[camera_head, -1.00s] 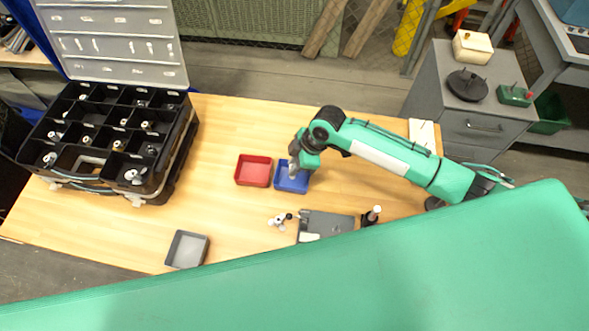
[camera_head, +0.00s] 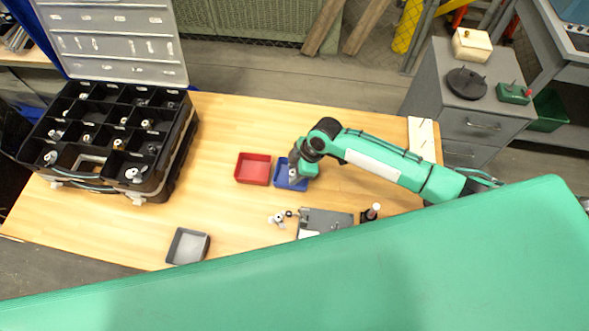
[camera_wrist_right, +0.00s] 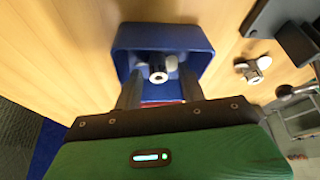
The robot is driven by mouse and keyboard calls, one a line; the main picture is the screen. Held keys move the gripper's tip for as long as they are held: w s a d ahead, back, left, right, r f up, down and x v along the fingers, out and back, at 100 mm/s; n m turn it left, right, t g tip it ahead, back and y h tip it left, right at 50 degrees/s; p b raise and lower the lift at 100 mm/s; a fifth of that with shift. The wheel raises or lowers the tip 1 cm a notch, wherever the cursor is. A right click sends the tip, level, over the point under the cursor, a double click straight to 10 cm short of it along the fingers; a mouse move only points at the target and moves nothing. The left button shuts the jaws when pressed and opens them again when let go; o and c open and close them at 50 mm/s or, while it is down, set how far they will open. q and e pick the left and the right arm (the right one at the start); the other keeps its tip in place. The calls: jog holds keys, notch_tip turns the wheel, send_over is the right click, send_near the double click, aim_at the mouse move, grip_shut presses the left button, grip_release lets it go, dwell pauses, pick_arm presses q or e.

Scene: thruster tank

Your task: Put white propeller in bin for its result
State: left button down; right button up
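A white propeller with a dark hub (camera_wrist_right: 158,72) is at the blue bin (camera_wrist_right: 200,38), seen between my right fingers in the right wrist view. In the head view it shows as a small pale spot (camera_head: 292,173) in the blue bin (camera_head: 283,184). My right gripper (camera_head: 294,176) is over that bin, pointing down. In the wrist view its two dark fingers (camera_wrist_right: 160,85) stand apart, one on each side of the propeller, with gaps to the hub. A second white propeller (camera_head: 278,218) lies on the table, also in the wrist view (camera_wrist_right: 252,69). My left gripper is not in view.
A red bin (camera_head: 253,169) stands just left of the blue one, and a grey bin (camera_head: 187,247) near the front edge. A grey device (camera_head: 326,221) lies at front right. A black compartment case (camera_head: 108,140) fills the left. The table (camera_head: 225,125) is clear behind the bins.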

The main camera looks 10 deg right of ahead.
jog(key=shift+r, duration=0.25)
jog(key=b+v, duration=0.1)
jog(key=v, duration=1)
jog(key=shift+d+r+b, duration=0.15)
jog(key=shift+r+b, duration=0.25)
jog(key=shift+s, duration=0.1)
